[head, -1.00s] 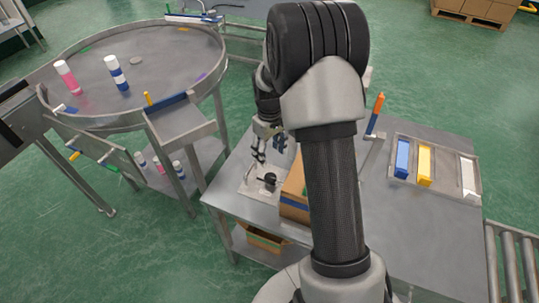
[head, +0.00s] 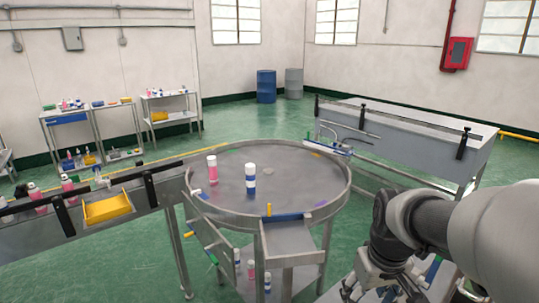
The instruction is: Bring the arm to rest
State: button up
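My arm comes in from the right edge of the head view and reaches down to the bottom edge. My gripper (head: 382,288) is at the bottom, right of the round table, and is partly cut off by the frame. Its fingertips cannot be made out, so I cannot tell whether it is open or shut, or whether it holds anything.
A round metal table (head: 335,200) carries a pink-and-white can (head: 212,170) and a blue-and-white can (head: 251,180). A conveyor (head: 150,209) with a yellow tray (head: 107,208) adjoins it on the left. A long grey tank (head: 400,135) stands behind right. Green floor lies open beyond.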

jog(key=s+a+r+t, duration=0.1)
jog(key=s+a+r, duration=0.1)
jog(key=s, duration=0.6)
jog(key=s+a+r+m+t, duration=0.1)
jog(key=s+a, duration=0.3)
jog(key=s, duration=0.4)
jog(key=shift+v, duration=0.9)
